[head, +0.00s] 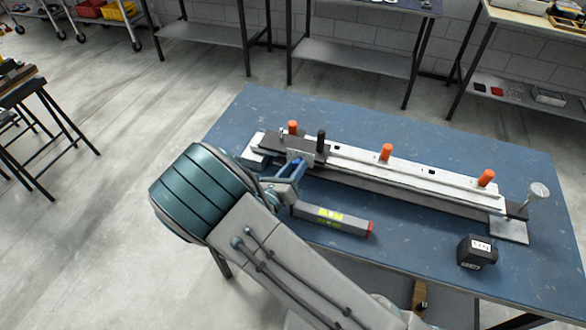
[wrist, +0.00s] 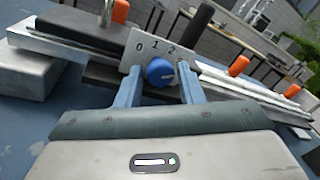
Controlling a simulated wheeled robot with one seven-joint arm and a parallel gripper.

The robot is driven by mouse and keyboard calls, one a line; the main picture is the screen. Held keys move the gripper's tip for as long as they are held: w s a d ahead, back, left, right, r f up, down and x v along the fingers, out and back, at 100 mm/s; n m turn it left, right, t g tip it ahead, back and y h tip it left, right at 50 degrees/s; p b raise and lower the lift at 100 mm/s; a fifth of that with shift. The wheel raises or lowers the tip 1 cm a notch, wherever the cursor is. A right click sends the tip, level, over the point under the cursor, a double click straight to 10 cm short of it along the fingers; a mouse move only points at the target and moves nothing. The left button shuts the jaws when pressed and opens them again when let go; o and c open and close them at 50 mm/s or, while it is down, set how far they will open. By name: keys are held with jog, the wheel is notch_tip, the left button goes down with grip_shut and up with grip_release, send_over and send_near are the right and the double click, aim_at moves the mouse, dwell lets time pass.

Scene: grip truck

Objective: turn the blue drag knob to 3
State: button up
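The blue drag knob (wrist: 158,70) sits on the face of a light grey dial plate (wrist: 140,46) in the wrist view. The plate shows 0, 1 and 2; any further number is hidden behind the right finger. A small pale mark shows on the knob's right side; its exact reading is unclear. My gripper (wrist: 160,80) has its two blue fingers on either side of the knob, with a visible gap at each side. In the head view my gripper (head: 297,168) is at the left end of the slider rail, and the knob itself is hidden there.
The long metal rail (head: 400,180) with orange handles (head: 386,152) and a black post (head: 320,141) lies across the blue table (head: 380,255). A grey spirit level (head: 332,219) lies in front, close to my arm. A black box (head: 477,252) stands front right.

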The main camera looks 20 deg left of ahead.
jog(key=c, duration=0.5)
jog(key=shift+m+b, duration=0.4)
jog(key=shift+m, duration=0.5)
jog(key=shift+c, duration=0.2)
jog(key=o, duration=1)
jog(key=shift+c, duration=0.2)
jog(key=b+v, duration=0.1)
jog(key=v, duration=1.3)
jog(key=shift+r+b, duration=0.25)
jog(key=shift+b, duration=0.15)
jog(key=shift+w, duration=0.1)
